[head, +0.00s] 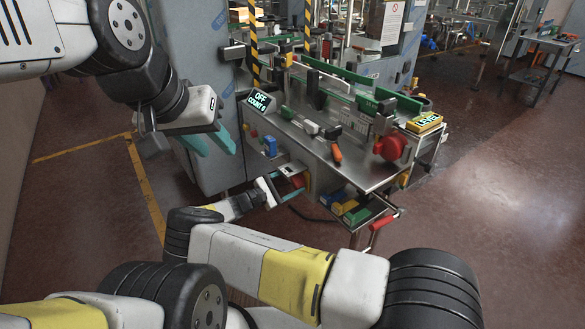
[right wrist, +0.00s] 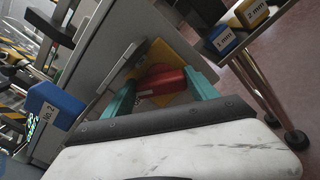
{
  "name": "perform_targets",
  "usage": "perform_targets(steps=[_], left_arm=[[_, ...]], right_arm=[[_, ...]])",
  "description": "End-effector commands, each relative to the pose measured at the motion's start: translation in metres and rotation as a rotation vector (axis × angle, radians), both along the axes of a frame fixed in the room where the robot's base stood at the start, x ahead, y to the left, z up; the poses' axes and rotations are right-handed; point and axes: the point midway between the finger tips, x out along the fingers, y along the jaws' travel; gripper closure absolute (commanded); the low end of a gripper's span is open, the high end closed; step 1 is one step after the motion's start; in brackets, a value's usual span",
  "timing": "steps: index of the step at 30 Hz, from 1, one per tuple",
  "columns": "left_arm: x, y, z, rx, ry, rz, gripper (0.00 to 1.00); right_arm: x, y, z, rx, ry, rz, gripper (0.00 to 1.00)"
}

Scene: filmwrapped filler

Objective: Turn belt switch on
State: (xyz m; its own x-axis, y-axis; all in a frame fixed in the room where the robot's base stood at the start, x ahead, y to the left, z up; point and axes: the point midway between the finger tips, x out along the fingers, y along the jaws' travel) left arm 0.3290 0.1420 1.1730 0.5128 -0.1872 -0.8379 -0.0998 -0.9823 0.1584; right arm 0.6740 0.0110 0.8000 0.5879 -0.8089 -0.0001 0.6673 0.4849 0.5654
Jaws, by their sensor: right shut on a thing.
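The belt switch is a red handle (right wrist: 165,82) on a yellow plate (right wrist: 172,55) on the side of the grey machine, in the right wrist view. In the head view the red handle (head: 298,180) shows below the table's left front edge. My right gripper (head: 287,178) reaches it there; its teal fingers (right wrist: 160,92) are on either side of the handle and shut on it. The small display (head: 261,101) on the table reads OFF and COUNT 0. My left gripper (head: 212,142) hangs empty at the upper left, its teal fingers apart.
A blue box (right wrist: 55,108) marked No.2 sits beside the switch. Marked blue (right wrist: 222,40) and yellow (right wrist: 252,12) bins are at the upper right. The steel table (head: 350,168) holds an orange-handled tool (head: 336,153) and a red round knob (head: 391,147).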

Motion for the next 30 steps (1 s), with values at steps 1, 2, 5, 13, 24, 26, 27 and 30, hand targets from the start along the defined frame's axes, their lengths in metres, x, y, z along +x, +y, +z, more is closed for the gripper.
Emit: perform_targets(steps=[1, 2, 5, 13, 24, 26, 27, 30], left_arm=[[0.0, 0.0, 0.0, 0.0, 0.0, 0.0, 0.64], [0.0, 0.0, 0.0, 0.0, 0.0, 0.0, 0.64], [0.0, 0.0, 0.0, 0.0, 0.0, 0.0, 0.64], [0.0, 0.0, 0.0, 0.0, 0.0, 0.0, 0.64], [0.0, 0.0, 0.0, 0.0, 0.0, 0.0, 0.64], [0.0, 0.0, 0.0, 0.0, 0.0, 0.0, 0.64], [0.0, 0.0, 0.0, 0.0, 0.0, 0.0, 0.64], [0.0, 0.0, 0.0, 0.0, 0.0, 0.0, 0.64]], right_arm=[[-0.0001, 0.0008, 0.0004, 0.005, -0.007, 0.0, 0.73], [-0.0001, 0.0008, 0.0004, 0.008, -0.011, 0.0, 0.73], [-0.0002, 0.0008, 0.0003, 0.012, -0.016, 0.0, 0.73], [-0.0003, 0.0009, 0.0003, 0.012, -0.017, 0.0, 0.73], [-0.0003, 0.0004, 0.0, 0.012, -0.016, 0.0, 0.11], [-0.0002, 0.0003, 0.0, 0.011, -0.015, 0.0, 0.11], [-0.0003, 0.0003, -0.0001, 0.011, -0.015, 0.0, 0.11], [-0.0006, 0.0001, -0.0001, 0.012, -0.015, -0.001, 0.11]])
